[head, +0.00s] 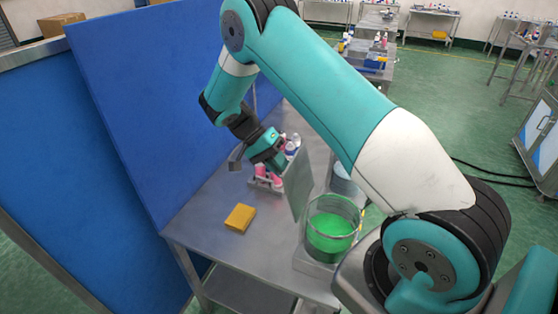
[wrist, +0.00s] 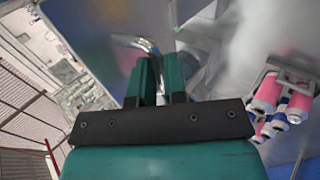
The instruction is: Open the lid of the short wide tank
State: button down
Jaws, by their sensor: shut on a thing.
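The short wide tank (head: 332,228) is a round clear vessel with green liquid, near the table's right edge in the head view. A flat grey panel (head: 301,184), which looks like its lid, stands steeply upright at the tank's left side, and the top of the tank looks open. My gripper (head: 278,163) is on the panel's far side, its tips partly hidden there. In the wrist view my gripper (wrist: 159,62) is shut at a curved metal bar (wrist: 136,42), which looks like the lid's handle. The exact contact is unclear.
Pink bottles (wrist: 268,92) in a rack stand close beside my gripper. A yellow block (head: 240,217) lies on the metal table (head: 205,228). A tall blue panel (head: 150,110) borders the table on the left. Another vessel (head: 342,178) stands behind the tank.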

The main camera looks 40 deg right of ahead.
jog(key=shift+a+f, duration=0.1)
jog(key=shift+f, duration=0.15)
jog(key=c, duration=1.2)
grip_release()
jog(key=shift+w, duration=0.1)
jog(key=shift+o, duration=0.2)
jog(key=shift+w+r, duration=0.1)
jog(key=shift+r, duration=0.05)
jog(key=p+v, duration=0.2)
jog(key=v, duration=0.5)
jog(key=shift+a+r, duration=0.1)
jog(key=shift+r, duration=0.05)
